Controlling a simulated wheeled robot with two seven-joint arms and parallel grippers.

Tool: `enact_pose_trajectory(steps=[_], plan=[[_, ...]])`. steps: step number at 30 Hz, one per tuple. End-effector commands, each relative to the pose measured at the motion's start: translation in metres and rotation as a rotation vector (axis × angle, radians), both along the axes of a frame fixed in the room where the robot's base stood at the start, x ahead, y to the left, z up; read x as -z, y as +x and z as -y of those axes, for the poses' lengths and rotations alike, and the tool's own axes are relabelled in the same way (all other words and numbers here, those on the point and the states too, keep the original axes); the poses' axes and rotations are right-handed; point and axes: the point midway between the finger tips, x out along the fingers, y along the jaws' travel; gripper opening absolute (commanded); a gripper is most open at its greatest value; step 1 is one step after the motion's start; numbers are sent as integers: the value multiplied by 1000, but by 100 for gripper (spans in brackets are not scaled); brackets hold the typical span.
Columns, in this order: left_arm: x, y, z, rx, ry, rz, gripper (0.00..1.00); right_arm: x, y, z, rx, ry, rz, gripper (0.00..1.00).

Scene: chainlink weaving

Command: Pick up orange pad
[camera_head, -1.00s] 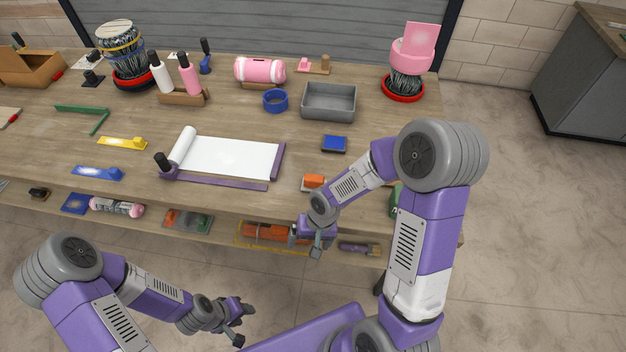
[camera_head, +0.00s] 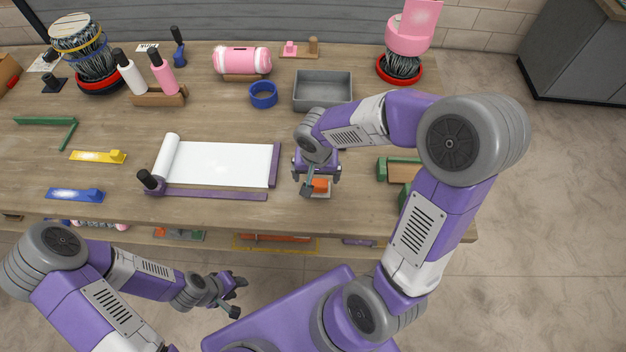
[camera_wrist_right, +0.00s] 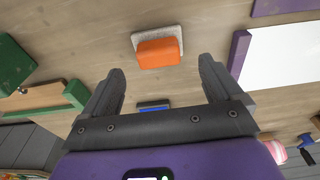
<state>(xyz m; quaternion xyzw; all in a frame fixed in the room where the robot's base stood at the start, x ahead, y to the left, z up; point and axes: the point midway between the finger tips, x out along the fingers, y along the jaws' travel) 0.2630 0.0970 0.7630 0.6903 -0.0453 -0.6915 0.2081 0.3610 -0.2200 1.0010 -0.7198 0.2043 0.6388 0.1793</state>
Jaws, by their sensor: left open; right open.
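The orange pad (camera_head: 320,185) lies on a small pale grey base on the table, partly covered by my right gripper in the head view. In the right wrist view the orange pad (camera_wrist_right: 158,54) is in full view, ahead of the fingertips and roughly centred between them. My right gripper (camera_head: 318,179) is open over the pad's spot, with nothing between its fingers; it also shows in the right wrist view (camera_wrist_right: 162,66). My left gripper (camera_head: 234,296) is open and empty in front of the table, low and away from the pad.
A white sheet (camera_head: 222,164) with purple bars lies left of the pad. A green-ended wooden piece (camera_head: 403,169) lies to the right. A grey tray (camera_head: 322,90) stands behind. A blue block (camera_wrist_right: 153,106) shows between the fingers in the wrist view. The table's front edge is near the pad.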

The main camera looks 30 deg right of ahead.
Motion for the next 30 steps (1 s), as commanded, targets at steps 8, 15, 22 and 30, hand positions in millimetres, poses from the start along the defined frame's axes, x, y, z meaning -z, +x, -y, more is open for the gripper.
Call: enact_pose_trajectory(steps=[8,15,22,30], plan=[[7,0,0,0,0,-1,43,40,7,6,1,2,-6,93],[10,0,0,0,0,0,43,57,9,7,0,1,0,93],[10,0,0,0,0,0,43,56,10,7,0,2,0,85],[10,0,0,0,0,0,43,56,10,7,0,2,0,44]])
